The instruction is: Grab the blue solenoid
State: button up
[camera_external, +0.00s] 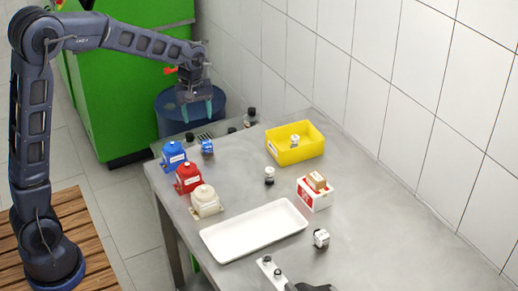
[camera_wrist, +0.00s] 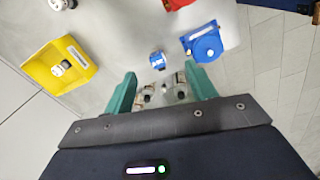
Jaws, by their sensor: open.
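My gripper (camera_external: 197,108) is open and empty above the far left corner of the table. In the wrist view, its teal fingers (camera_wrist: 160,75) stand apart. A small blue block-like part (camera_external: 207,146), which looks like the blue solenoid, lies on the table below and slightly right of the fingers. In the wrist view the small blue part (camera_wrist: 157,60) shows just beyond the fingertips, between their lines and not touched. A larger blue domed unit (camera_external: 174,155) stands beside it; the wrist view shows this unit (camera_wrist: 203,42) to the right.
Red (camera_external: 188,177) and cream (camera_external: 205,201) domed units stand in line with the blue one. A yellow bin (camera_external: 312,144) holds a small bottle. Small metal fittings (camera_wrist: 165,95) lie below my gripper. A white tray (camera_external: 255,229) sits nearer; a tiled wall bounds the right.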

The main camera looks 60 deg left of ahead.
jog(key=n, duration=0.2)
send_near(207, 142)
jog(key=shift+g, duration=0.3)
jog(key=shift+w+f, duration=0.1)
jog(key=shift+f, duration=5.15)
jog(key=c, duration=1.2)
jog(key=shift+r, duration=0.15)
